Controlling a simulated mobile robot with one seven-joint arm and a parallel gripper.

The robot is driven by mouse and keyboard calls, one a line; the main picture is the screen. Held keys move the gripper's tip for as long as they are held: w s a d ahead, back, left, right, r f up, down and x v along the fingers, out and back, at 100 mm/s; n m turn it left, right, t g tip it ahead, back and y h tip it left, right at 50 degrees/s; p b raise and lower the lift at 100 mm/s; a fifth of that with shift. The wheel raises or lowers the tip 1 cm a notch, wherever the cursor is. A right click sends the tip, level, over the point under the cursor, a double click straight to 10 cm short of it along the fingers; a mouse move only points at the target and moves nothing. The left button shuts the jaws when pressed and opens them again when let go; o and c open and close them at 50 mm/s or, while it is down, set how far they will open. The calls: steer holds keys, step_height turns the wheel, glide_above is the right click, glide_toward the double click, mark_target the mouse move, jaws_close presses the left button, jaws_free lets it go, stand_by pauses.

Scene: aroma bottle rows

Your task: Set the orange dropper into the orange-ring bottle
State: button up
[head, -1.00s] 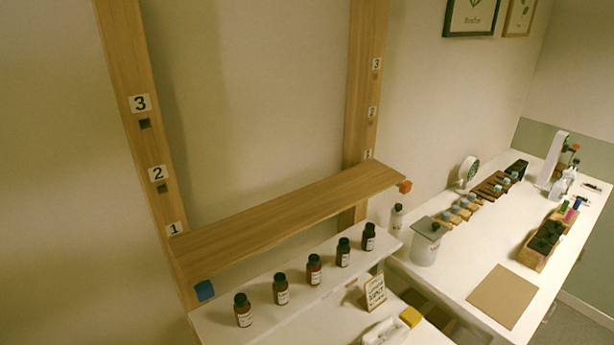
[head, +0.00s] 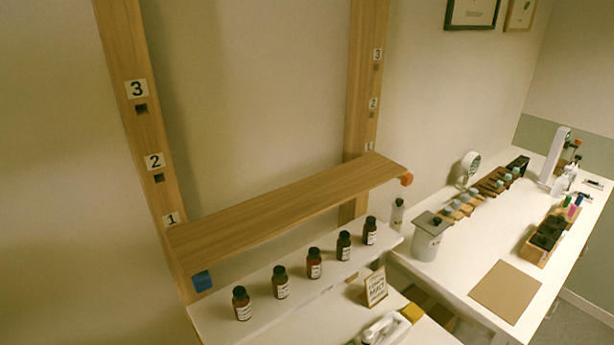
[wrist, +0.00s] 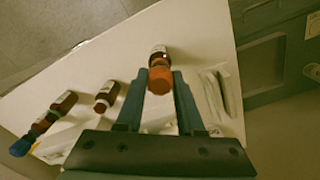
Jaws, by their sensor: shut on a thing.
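In the wrist view, my gripper (wrist: 160,78) has its two dark fingers closed around an orange piece (wrist: 160,82), which looks like the orange dropper's top. Directly beyond it, in line, is a brown bottle with a white label (wrist: 158,55). I cannot tell whether the dropper is in that bottle or just in front of it, and no separate orange ring can be made out. The dropper's lower part is hidden. My gripper cannot be made out for certain in the head view.
Other brown bottles (wrist: 107,96) and a blue-topped one (wrist: 22,146) are at left in the wrist view. Several dark-capped bottles (head: 314,264) stand in a row under a wooden shelf (head: 290,210). A small sign (head: 375,287) stands in front. A brown mat (head: 505,290) lies on the right table.

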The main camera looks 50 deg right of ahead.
steer(key=o, duration=0.8)
steer(key=shift+r, duration=0.1)
step_height(320, 180, up, 7)
steer(key=p, duration=0.7)
stand_by(0.4)
